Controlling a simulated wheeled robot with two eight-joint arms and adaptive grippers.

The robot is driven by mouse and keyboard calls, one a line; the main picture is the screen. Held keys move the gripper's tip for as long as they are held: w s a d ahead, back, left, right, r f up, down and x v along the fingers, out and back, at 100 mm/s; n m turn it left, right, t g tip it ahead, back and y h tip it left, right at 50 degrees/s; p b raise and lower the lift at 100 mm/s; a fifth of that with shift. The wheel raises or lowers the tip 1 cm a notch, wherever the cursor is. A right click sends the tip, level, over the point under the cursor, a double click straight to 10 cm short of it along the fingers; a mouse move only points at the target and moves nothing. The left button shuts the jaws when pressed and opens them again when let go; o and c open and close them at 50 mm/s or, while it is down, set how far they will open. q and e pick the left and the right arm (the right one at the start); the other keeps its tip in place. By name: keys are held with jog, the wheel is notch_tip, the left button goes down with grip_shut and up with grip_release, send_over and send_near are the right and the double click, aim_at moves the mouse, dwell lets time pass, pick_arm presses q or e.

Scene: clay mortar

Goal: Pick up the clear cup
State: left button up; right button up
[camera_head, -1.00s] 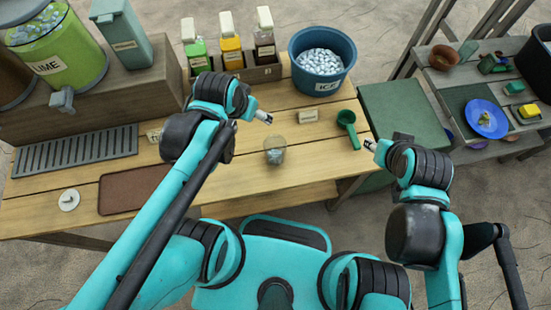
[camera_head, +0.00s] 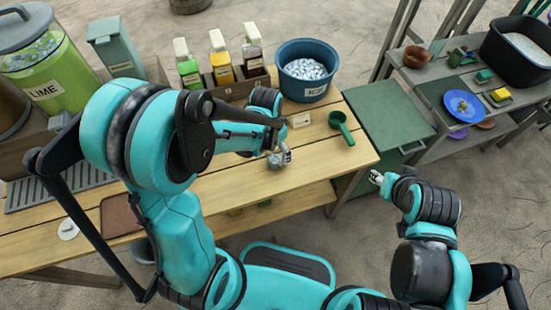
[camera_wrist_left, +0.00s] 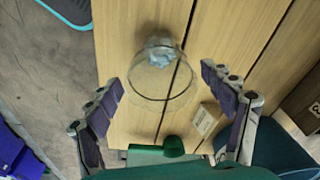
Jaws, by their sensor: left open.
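The clear cup (camera_wrist_left: 158,84) shows in the left wrist view, see-through, with its round rim toward the camera and some pale bluish bits in its bottom. It is on the wooden counter (camera_head: 320,165). My left gripper (camera_head: 281,157) is down at the counter by the cup; in the left wrist view its fingers are spread wide, one on each side of the cup, with gaps between. In the head view the gripper and arm hide much of the cup. My right gripper (camera_head: 379,179) hangs empty off the counter's right end; its jaws are too small to judge.
Behind stand the ice bucket (camera_head: 304,88) and several bottles (camera_head: 221,67). A green box (camera_head: 385,115) stands right of the counter, with a side shelf (camera_head: 425,90) beyond.

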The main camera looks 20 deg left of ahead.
pick_arm(q)
jog(key=f, duration=0.1)
jog(key=f+b, duration=0.1)
jog(key=f, duration=0.1)
jog(key=f+b, duration=0.1)
jog(key=shift+w+f, duration=0.25)
jog(key=shift+f, duration=0.05)
jog(key=shift+r, duration=0.1)
jog(key=c, duration=1.3)
jog(key=shift+r, duration=0.15)
jog(key=shift+c, duration=0.2)
jog(key=d+r+p, duration=0.6)
jog(key=d+r, duration=0.5)
jog(key=d, duration=0.1)
jog(key=n, duration=0.7)
send_near(276, 154)
jog(key=shift+y, duration=0.4)
jog(key=a, duration=0.1)
jog(key=a+r, duration=0.2)
jog(key=shift+a, duration=0.35)
